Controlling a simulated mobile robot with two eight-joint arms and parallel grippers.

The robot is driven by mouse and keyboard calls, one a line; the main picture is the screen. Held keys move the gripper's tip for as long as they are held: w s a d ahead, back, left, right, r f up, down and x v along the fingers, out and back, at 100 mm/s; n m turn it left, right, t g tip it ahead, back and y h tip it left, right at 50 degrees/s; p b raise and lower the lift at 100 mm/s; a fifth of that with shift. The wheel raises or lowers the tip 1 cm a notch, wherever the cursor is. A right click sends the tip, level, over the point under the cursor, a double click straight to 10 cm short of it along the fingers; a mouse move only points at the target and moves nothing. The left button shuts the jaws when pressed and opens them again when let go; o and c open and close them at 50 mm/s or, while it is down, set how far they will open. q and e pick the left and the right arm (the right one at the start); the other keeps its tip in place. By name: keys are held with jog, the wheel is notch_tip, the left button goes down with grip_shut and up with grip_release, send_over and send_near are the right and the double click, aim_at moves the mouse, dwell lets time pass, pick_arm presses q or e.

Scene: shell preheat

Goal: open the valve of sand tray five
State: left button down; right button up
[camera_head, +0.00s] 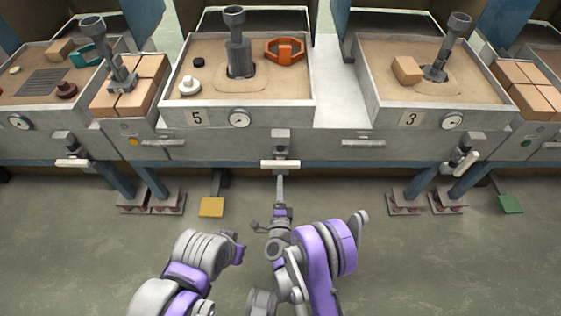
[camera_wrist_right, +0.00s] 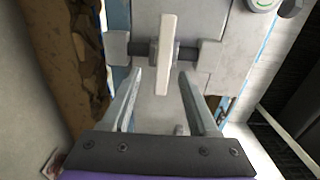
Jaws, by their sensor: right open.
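Sand tray five (camera_head: 311,88) is the middle tray, with a "5" plate (camera_head: 196,117) on its front. Below its front edge is the valve's cream lever handle (camera_head: 280,164), lying level from left to right, crosswise to its short grey pipe. My right gripper (camera_head: 280,182) is just below and in front of the lever. In the right wrist view the lever (camera_wrist_right: 164,48) is ahead of my open, empty right gripper (camera_wrist_right: 158,85), with its lower end near the fingertips; contact cannot be told. My left arm is at lower left; its fingers cannot be made out.
Tray five holds a grey post (camera_head: 238,50), an orange ring-shaped part (camera_head: 285,51) and small knobs. Tray three (camera_head: 366,85) stands to the right, with its own tilted cream lever (camera_head: 467,163). A yellow pedal (camera_head: 211,207) is on the floor, left of my right gripper.

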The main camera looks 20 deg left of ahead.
aim_at(281, 167)
jog(key=x, duration=0.4)
jog(key=p+x, duration=0.1)
jog(key=x, duration=0.3)
jog(key=shift+w+d+r, duration=0.1)
jog(key=shift+r, duration=0.1)
jog(key=shift+w, duration=0.5)
pick_arm(q)
jog(key=v, duration=0.2)
jog(key=shift+w+r, duration=0.15)
jog(key=shift+r, duration=0.25)
pick_arm(e)
grip_shut()
